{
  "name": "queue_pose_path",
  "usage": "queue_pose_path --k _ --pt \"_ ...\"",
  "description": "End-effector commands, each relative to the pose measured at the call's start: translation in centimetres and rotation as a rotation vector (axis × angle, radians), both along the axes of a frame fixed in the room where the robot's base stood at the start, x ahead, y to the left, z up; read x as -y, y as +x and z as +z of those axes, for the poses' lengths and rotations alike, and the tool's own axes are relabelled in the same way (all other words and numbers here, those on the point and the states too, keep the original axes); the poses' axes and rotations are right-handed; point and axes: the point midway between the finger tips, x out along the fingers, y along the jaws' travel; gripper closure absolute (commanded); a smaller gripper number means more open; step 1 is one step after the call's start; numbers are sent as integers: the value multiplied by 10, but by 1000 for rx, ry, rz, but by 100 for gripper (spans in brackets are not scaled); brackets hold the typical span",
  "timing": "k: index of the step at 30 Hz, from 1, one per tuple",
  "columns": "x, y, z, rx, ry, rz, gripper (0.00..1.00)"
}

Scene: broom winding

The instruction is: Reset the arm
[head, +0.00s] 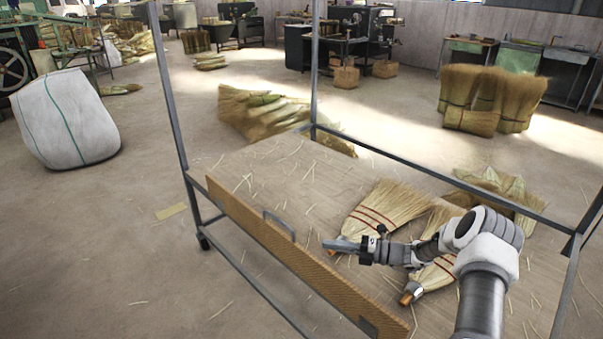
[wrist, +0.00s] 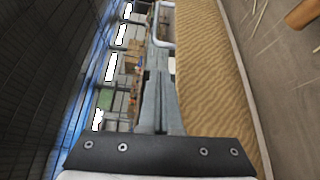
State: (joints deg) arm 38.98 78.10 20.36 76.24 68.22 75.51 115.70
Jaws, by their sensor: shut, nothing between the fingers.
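My gripper (head: 341,245) is at the end of my arm, which reaches in from the lower right of the head view. It is above the cart's table, near the woven front board, with its fingers pointing left. In the wrist view my gripper (wrist: 160,105) shows its fingers together with nothing between them. Two straw broom heads (head: 385,205) with red stitching lie on the table behind and under my arm. My arm hides part of the nearer one (head: 432,275).
The cart table (head: 270,165) has a metal frame with upright posts and scattered straws. A tan woven board (head: 300,262) with a metal handle (head: 279,223) runs along its front edge. Straw bundles (head: 262,112) lie on the floor behind. A large white sack (head: 65,118) stands at left.

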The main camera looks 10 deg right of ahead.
Motion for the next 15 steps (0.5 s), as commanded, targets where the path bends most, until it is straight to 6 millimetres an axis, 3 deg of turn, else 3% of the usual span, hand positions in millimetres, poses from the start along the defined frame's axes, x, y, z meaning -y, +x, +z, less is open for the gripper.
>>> queue_pose_path --k 5,15 --pt "-10 -4 19 75 -85 62 100" --pt "-50 -43 96 473 -484 397 100"
